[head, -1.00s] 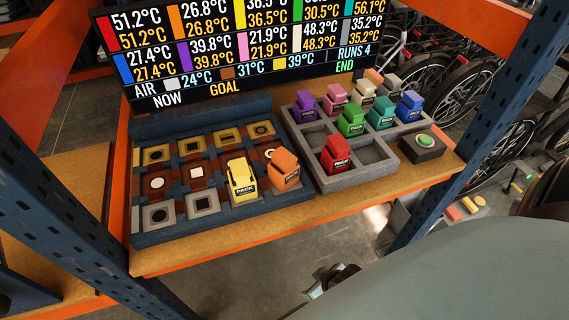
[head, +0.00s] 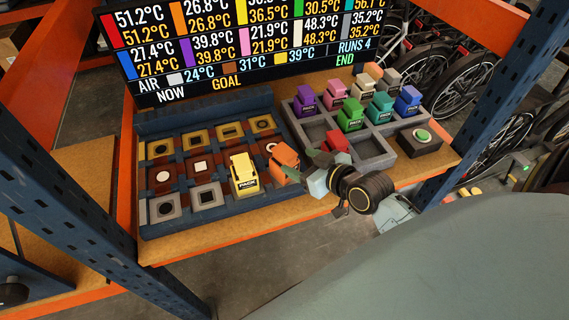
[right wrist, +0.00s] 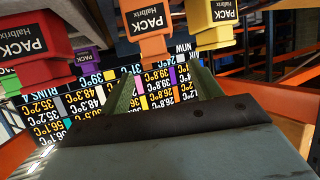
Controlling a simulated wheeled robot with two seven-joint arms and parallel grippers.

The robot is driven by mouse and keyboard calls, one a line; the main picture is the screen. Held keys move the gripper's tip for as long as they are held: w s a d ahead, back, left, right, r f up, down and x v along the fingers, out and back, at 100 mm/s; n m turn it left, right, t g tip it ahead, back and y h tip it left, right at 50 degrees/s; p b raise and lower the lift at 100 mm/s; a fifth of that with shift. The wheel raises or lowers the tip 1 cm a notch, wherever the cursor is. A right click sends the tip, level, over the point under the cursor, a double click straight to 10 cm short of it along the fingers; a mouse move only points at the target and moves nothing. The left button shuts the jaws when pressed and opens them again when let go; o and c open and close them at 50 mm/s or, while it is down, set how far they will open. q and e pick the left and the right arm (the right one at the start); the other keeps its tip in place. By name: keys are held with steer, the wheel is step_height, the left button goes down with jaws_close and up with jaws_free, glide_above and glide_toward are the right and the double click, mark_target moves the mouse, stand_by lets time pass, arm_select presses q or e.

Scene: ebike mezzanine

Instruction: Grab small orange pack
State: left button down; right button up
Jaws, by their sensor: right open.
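The small orange pack (head: 285,158) stands at the right end of the dark blue slotted tray (head: 190,226), just right of the yellow pack (head: 243,174). My right gripper (head: 306,168) is open and close to the right of the orange pack, partly covering it. In the right wrist view, which looks upside down, the orange pack (right wrist: 148,43) hangs in from the top, near the two open fingers (right wrist: 165,88); the yellow pack (right wrist: 212,38) is beside it. I cannot tell whether a finger touches the orange pack. My left gripper is not in view.
A grey compartment tray (head: 376,160) holds several coloured packs; its red pack (head: 337,142) is partly hidden behind my right gripper. A green button box (head: 420,139) stands right of it. A temperature display (head: 240,45) stands behind. Blue posts (head: 489,90) flank the shelf.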

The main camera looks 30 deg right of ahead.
mark_target(285, 151)
steer(key=x, duration=0.4)
steer(key=shift+d+x, duration=0.15)
steer(key=shift+x, duration=1.2)
steer(key=shift+d+x, duration=0.1)
steer(key=shift+x, duration=1.25)
steer(key=shift+r, duration=0.15)
steer(key=shift+c, duration=0.3)
steer(key=shift+w+r, duration=0.1)
jaws_close()
